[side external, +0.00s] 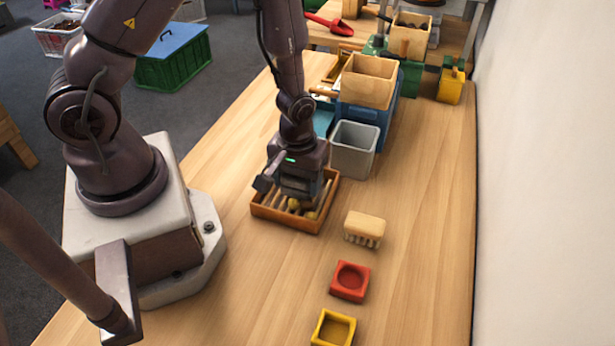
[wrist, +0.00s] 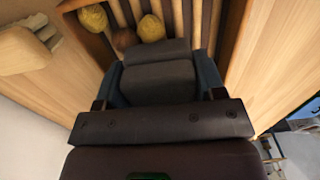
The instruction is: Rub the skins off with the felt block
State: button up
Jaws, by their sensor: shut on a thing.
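My gripper (side external: 299,188) is low over the wooden slatted tray (side external: 284,222). In the wrist view, my gripper (wrist: 160,82) is shut on a dark grey block, which looks like the felt block (wrist: 158,50). The block is over the tray's slats; whether it touches them is hard to tell. In the side view, yellowish chestnuts (side external: 294,204) show below my gripper, which mostly hides the block.
A wooden brush (side external: 365,223) lies right of the tray, also seen in the wrist view (wrist: 28,50). A red dish (side external: 350,281) and a yellow dish (side external: 334,328) stand nearer. A grey bin (side external: 354,148) stands close behind the tray. The right side of the bench is clear.

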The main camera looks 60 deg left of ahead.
aim_at(282, 177)
jog(key=shift+s+a, duration=1.05)
jog(key=shift+s, duration=0.15)
jog(key=shift+s+d, duration=1.05)
jog(key=shift+d, duration=0.05)
jog(key=w+d, duration=0.2)
jog(key=shift+w+d, duration=0.1)
jog(key=shift+w, duration=0.2)
jog(key=shift+w+d+f, duration=0.1)
jog(key=shift+w+d, duration=0.15)
jog(key=shift+w+d+r, duration=0.2)
jog(key=shift+w+d, duration=0.05)
jog(key=shift+w, duration=0.05)
jog(key=shift+w+d, duration=0.1)
jog(key=shift+w, duration=0.2)
jog(key=shift+w+a, duration=0.9)
jog(key=shift+a, duration=0.25)
jog(key=shift+s+a, duration=1.6)
jog(key=shift+s, duration=0.1)
jog(key=shift+a, duration=0.25)
jog(key=shift+w+a, duration=0.8)
jog(key=shift+w+a+r, duration=0.15)
jog(key=shift+r, duration=0.15)
notch_tip(282, 177, up, 7)
